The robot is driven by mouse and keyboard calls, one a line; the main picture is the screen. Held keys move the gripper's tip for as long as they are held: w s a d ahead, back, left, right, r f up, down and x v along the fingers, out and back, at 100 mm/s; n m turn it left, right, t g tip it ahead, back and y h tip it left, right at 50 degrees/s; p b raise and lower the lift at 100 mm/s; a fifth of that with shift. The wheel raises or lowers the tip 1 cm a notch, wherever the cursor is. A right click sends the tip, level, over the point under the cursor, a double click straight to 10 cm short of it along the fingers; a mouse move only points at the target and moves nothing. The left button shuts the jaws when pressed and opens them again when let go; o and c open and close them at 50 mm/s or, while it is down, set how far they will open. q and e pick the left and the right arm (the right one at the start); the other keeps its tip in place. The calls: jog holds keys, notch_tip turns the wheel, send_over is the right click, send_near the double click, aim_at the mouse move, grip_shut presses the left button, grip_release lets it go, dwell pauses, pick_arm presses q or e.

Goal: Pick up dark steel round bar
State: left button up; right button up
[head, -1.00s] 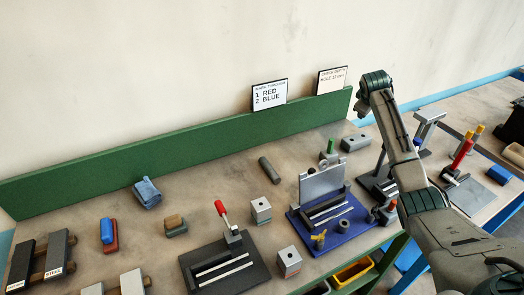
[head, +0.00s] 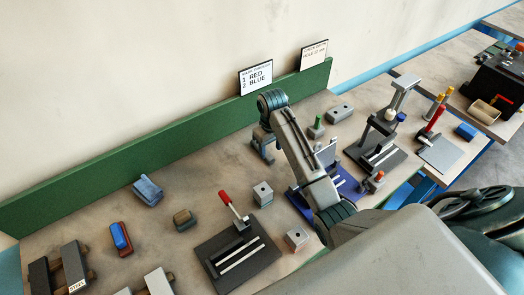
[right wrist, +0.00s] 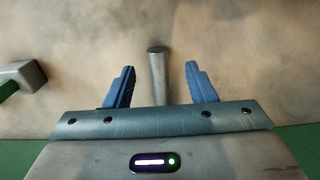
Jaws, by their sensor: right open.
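In the head view my right gripper (head: 263,150) is low over the bench near the green back board, and I cannot make out the bar there. My left gripper is not in view.
A green back board (head: 150,155) runs behind the bench. A grey block with a hole (head: 263,194) and a red-handled clamp fixture (head: 238,245) stand in front of the gripper. A blue fixture plate (head: 303,206) is partly behind my arm. Bare bench lies left of the gripper.

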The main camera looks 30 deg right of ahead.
aim_at(270, 157)
jog(key=shift+f+p, duration=0.4)
jog(key=f, duration=0.1)
jog(key=f+p, duration=0.1)
jog(key=f, duration=0.1)
jog(key=f+p, duration=0.1)
jog(key=shift+w+d+f, duration=0.15)
jog(key=shift+w, duration=0.2)
jog(key=shift+f, duration=0.25)
jog(key=shift+r, duration=0.1)
grip_shut()
